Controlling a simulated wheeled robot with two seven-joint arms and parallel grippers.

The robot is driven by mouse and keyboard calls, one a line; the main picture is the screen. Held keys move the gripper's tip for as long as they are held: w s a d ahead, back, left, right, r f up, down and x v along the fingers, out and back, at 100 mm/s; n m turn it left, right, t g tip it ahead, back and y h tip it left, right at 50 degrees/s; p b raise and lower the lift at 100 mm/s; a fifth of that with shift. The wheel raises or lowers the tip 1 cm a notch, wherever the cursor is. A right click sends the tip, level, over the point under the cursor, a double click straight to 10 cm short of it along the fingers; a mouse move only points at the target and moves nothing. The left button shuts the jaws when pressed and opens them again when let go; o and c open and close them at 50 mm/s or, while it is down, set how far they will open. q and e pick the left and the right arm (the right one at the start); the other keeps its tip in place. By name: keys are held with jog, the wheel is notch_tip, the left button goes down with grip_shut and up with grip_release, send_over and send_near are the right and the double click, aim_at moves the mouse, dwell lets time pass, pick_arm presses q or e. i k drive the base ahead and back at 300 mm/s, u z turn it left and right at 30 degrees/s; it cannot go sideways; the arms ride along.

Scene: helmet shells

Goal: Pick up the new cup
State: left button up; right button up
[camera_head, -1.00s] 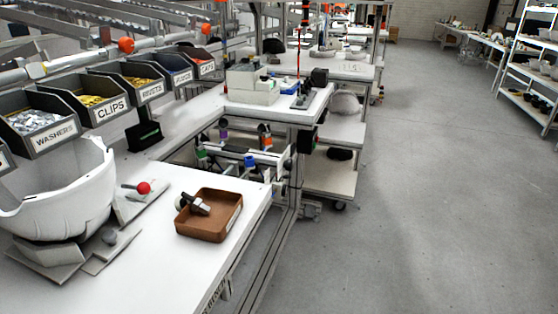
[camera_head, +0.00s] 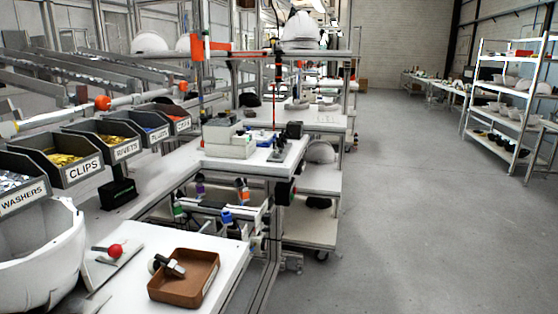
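I cannot make out a cup for certain in the head view. A large white helmet shell (camera_head: 40,262), open at the top, sits at the lower left on the white workbench. Neither of my grippers is in view.
A brown tray (camera_head: 212,287) holding a dark and metal tool stands at the workbench's front. Labelled bins, such as the clips bin (camera_head: 70,160), line the left side. The grey floor (camera_head: 400,220) to the right is clear.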

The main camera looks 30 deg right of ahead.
aim_at(280, 144)
jog(key=k, duration=0.5)
jog(key=z, duration=2)
jog(key=i, duration=3.15)
jog(key=u, duration=2.25)
